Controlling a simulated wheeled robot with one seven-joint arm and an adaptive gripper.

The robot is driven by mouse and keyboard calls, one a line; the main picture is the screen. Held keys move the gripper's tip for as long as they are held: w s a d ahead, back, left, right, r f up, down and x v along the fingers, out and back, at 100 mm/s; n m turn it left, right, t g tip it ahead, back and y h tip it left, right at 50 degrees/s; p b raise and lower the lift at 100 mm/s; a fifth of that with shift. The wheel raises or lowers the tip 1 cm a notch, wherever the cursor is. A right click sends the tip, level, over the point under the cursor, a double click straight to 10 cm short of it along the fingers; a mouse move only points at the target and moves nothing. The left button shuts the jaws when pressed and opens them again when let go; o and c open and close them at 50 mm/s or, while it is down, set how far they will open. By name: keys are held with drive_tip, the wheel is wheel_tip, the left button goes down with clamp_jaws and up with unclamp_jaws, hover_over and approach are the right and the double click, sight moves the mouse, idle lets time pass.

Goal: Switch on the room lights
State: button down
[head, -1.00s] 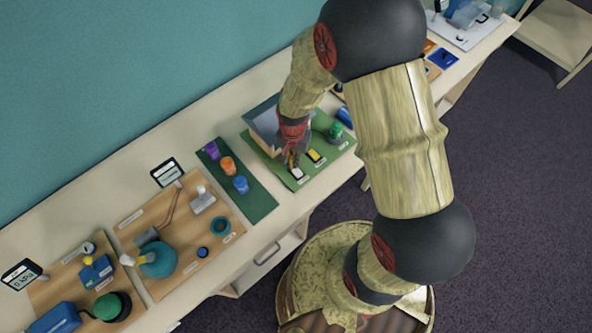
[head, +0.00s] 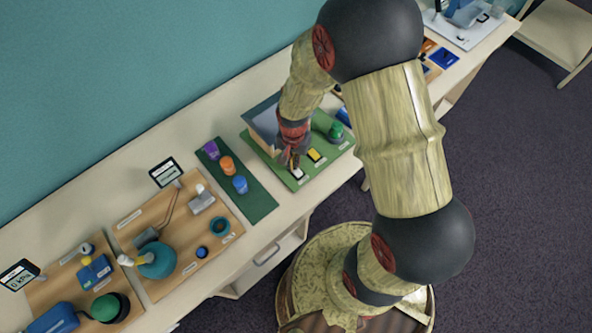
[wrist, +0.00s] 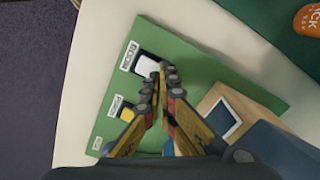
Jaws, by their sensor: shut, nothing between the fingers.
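A green board (head: 328,156) on the bench carries a model house (head: 262,118), a white switch (head: 298,174) and a yellow switch (head: 314,155). In the wrist view the white switch (wrist: 147,66) sits beside a label that seems to read ROOM. The yellow switch (wrist: 127,114) has its own label, too small to read surely. My gripper (head: 294,164) is shut and empty. In the wrist view its fingertips (wrist: 166,72) are at the white switch's edge nearer the house. I cannot tell whether they touch it.
A green dome-shaped button (head: 335,129) stands on the same board. A dark green mat (head: 255,200) with purple, orange and blue containers lies to the left. Wooden boards with apparatus fill the bench further left. The house stands close to my gripper.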

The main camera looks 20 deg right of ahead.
drive_tip(key=shift+f, duration=0.4)
drive_tip(key=shift+r, duration=0.15)
drive_tip(key=shift+r+p, duration=2.4)
drive_tip(key=shift+r, duration=1)
